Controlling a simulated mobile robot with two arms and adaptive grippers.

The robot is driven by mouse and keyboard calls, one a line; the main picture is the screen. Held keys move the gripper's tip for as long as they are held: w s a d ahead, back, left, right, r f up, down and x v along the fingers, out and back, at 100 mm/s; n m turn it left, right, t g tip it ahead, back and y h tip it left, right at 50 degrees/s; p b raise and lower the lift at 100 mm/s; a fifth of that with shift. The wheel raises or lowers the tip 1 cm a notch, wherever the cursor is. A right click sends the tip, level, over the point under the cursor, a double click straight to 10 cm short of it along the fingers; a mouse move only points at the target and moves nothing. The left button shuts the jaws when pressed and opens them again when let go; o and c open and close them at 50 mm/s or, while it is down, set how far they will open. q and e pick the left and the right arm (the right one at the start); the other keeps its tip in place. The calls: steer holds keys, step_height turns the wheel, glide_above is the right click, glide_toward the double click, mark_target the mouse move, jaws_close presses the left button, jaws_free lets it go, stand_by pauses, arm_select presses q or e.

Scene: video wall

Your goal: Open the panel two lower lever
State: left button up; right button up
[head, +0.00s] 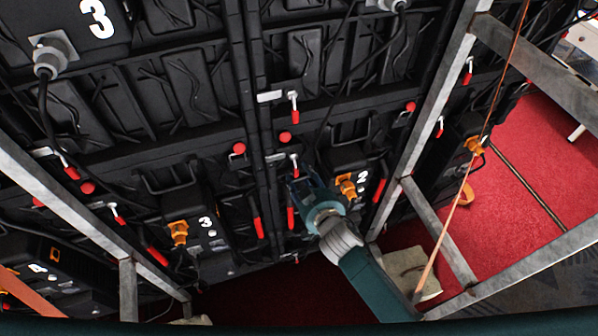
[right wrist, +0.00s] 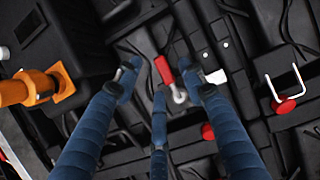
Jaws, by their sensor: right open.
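Panel two shows in the head view with its white number 2 (head: 362,177) and an orange plug (head: 346,186). A red lever handle (head: 290,219) hangs at its lower left, and a short red-tipped lever (head: 294,168) sits higher up. My right gripper (head: 304,190) is at the panel's left side, close to both. In the right wrist view, my gripper's blue fingers (right wrist: 163,88) are spread, with a red lever (right wrist: 163,70) on a metal pivot between and beyond them. I cannot tell whether they touch it. My left gripper is not in view.
Panel three (head: 207,222) is to the left. Metal frame bars (head: 420,130) cross in front on the right and left. A slanting orange strap (head: 480,145) runs near the right bars. A red knob (right wrist: 208,131) shows near my fingers.

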mark_target(298, 173)
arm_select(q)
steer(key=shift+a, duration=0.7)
arm_select(e)
steer(key=shift+x, duration=1.55)
jaws_close()
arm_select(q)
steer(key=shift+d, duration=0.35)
